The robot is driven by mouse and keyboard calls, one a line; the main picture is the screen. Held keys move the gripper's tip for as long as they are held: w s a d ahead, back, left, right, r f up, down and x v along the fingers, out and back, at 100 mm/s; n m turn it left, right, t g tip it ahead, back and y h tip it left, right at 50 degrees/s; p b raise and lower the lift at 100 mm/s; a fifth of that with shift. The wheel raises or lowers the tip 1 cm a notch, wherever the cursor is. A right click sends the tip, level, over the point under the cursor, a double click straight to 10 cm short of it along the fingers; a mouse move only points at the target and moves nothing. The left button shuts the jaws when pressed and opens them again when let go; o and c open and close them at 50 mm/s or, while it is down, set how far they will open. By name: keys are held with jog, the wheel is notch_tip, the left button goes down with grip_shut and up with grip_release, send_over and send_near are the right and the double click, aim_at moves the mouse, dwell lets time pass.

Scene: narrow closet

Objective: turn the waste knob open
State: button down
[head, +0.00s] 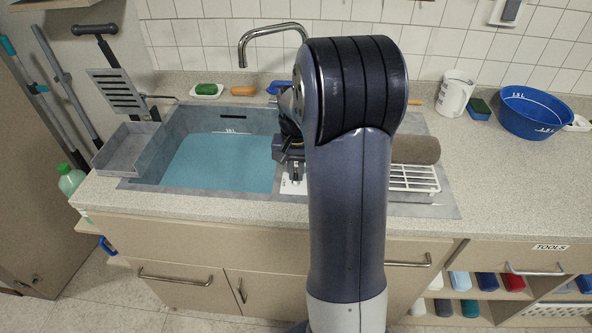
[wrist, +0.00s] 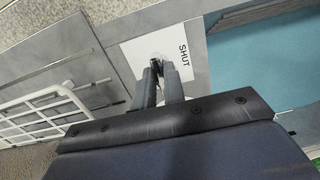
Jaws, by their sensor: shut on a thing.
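The waste knob (wrist: 155,58) shows in the wrist view as a small metal piece at my fingertips, mostly hidden by them. It stands on a white plate (wrist: 139,52) marked "SHUT", on the sink's grey deck. My gripper (wrist: 159,66) is shut on the knob. In the head view my gripper (head: 294,172) is down at the right side of the basin, over the white plate (head: 290,188), partly hidden by my arm. The knob itself cannot be made out there. The sink basin (head: 168,150) holds blue water.
A faucet (head: 243,52) stands behind the basin. A grey tray (head: 130,150) is at its left. A blue bowl (head: 540,112) and white jug (head: 455,97) stand on the right counter.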

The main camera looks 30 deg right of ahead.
aim_at(296, 174)
jog(key=c, duration=1.5)
grip_release()
notch_tip(296, 174, up, 11)
jog(key=shift+f, duration=0.1)
jog(key=shift+f, duration=0.1)
notch_tip(296, 174, down, 11)
jog(key=shift+r, duration=0.2)
jog(key=shift+r, duration=0.1)
